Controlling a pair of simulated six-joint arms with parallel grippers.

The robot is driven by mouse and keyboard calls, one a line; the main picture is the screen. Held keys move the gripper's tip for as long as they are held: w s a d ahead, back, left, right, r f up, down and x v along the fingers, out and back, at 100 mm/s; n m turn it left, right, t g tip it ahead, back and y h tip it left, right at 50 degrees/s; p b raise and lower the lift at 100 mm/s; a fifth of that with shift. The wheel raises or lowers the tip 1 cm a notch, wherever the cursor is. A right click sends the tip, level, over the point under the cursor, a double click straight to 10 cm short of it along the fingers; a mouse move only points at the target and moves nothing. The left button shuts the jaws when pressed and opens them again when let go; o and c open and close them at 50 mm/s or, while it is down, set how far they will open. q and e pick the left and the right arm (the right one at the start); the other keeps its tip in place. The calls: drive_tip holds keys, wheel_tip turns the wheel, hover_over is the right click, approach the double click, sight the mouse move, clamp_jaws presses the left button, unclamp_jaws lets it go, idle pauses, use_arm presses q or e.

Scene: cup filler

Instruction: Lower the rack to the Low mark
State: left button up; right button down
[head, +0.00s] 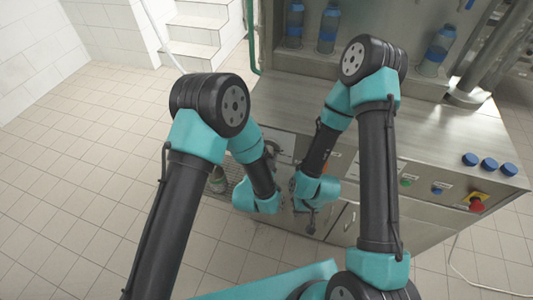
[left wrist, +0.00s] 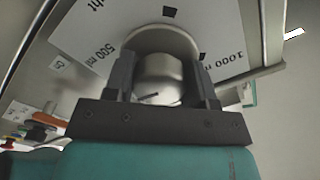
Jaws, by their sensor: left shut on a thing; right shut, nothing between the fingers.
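My left gripper (left wrist: 160,80) is shut on a round silver knob (left wrist: 158,68), with one dark finger on each side of it. Behind the knob is a white dial plate (left wrist: 228,35) with printed marks "500 ml" and "1000 ml" and a cut-off word ending in "ht". I cannot read a Low mark. In the head view, my left gripper (head: 273,152) is at the front panel of the steel machine, partly hidden by its own wrist. My right gripper (head: 310,226) is shut and empty, pointing down in front of the cabinet. The rack is not clearly visible.
The steel counter (head: 290,105) is bare in its middle. Blue-capped bottles (head: 328,28) stand at the back. Several blue caps (head: 488,164) lie at the right, above a red stop button (head: 477,203). A green button (head: 406,181) is on the front panel.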

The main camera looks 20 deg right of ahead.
use_arm(q)
drive_tip(key=shift+c, duration=1.2)
